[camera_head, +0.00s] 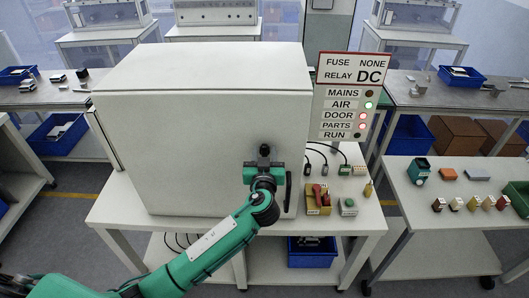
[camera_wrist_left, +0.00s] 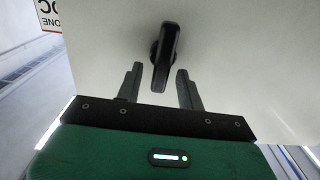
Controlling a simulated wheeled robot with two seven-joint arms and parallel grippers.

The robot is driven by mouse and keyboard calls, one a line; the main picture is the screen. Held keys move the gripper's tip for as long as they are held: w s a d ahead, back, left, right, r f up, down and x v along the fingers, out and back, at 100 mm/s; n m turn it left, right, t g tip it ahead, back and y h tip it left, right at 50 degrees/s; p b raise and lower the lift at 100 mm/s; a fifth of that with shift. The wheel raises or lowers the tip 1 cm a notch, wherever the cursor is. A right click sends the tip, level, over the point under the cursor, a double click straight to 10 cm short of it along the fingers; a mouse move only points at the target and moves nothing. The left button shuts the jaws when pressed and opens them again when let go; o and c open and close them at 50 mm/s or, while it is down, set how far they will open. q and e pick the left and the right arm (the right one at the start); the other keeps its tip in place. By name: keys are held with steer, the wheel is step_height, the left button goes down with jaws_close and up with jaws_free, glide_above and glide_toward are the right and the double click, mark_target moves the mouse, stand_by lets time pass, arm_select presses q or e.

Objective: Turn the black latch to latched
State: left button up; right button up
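The black latch (camera_head: 264,151) is on the front of the white cabinet (camera_head: 185,130), near its right side. In the left wrist view the latch (camera_wrist_left: 165,52) stands nearly upright, tilted slightly. My left gripper (camera_head: 264,169) is in front of the door at the latch; its fingers are hidden in the head view. In the left wrist view the left gripper (camera_wrist_left: 160,69) is open, and the latch's lower end shows between the two fingertips. No contact is visible, and the depth between them is hard to judge. My right gripper is not in view.
A dark vertical handle (camera_head: 288,191) is on the door, right of and below the latch. A status sign (camera_head: 346,95) stands right of the cabinet; its AIR lamp is green, DOOR and PARTS red. A yellow box with a red switch (camera_head: 318,199) sits on the table nearby.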

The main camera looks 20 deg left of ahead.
arm_select(q)
steer(key=shift+c, duration=0.2)
steer(key=c, duration=0.7)
steer(key=shift+s, duration=0.1)
jaws_close()
steer(key=shift+f, duration=0.1)
